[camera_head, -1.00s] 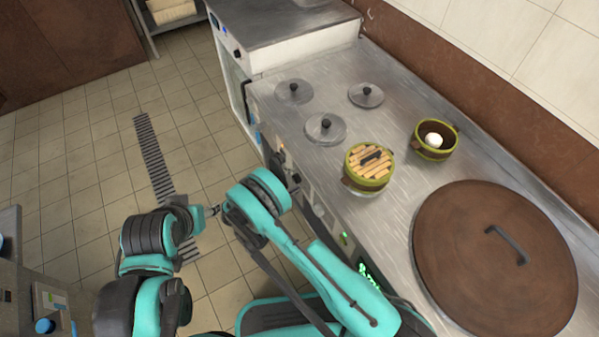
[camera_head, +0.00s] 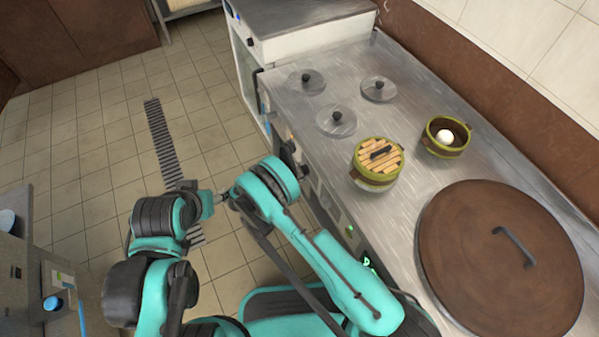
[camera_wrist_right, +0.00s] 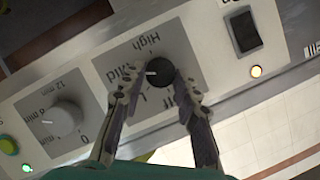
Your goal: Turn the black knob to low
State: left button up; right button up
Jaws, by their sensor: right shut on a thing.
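The black knob (camera_wrist_right: 160,72) is on a pale control panel in the right wrist view. Its white pointer mark faces left, towards the word Mid. High is printed above it, and the lower label is partly hidden by a finger. My right gripper (camera_wrist_right: 156,85) has one finger on each side of the knob and is shut on it. In the head view my right arm (camera_head: 340,275) reaches along the counter's front, and its fingers are hidden there. My left arm (camera_head: 155,220) is at the left, and its jaws cannot be made out.
The counter holds grey lids (camera_head: 337,121), a bamboo steamer (camera_head: 376,172), a bowl with an egg (camera_head: 445,145) and a large brown lid (camera_head: 465,270).

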aim_at(309, 153)
jog(key=n, duration=0.1)
jog(key=n+g, duration=0.2)
jog(key=n, duration=0.1)
jog(key=shift+w+h, duration=0.3)
jog(key=shift+h, duration=0.1)
jog(key=n+g, duration=0.1)
jog(key=n+g+h, duration=0.1)
jog(key=n, duration=0.1)
jog(key=shift+w+a+n, duration=0.15)
jog(key=shift+w+n, duration=0.05)
jog(key=shift+n, duration=0.1)
dwell(0.4)
jog(key=o, duration=1.2)
jog(key=shift+c, duration=0.2)
jog(key=shift+r, duration=0.1)
notch_tip(309, 153, up, 10)
jog(key=shift+f, duration=0.1)
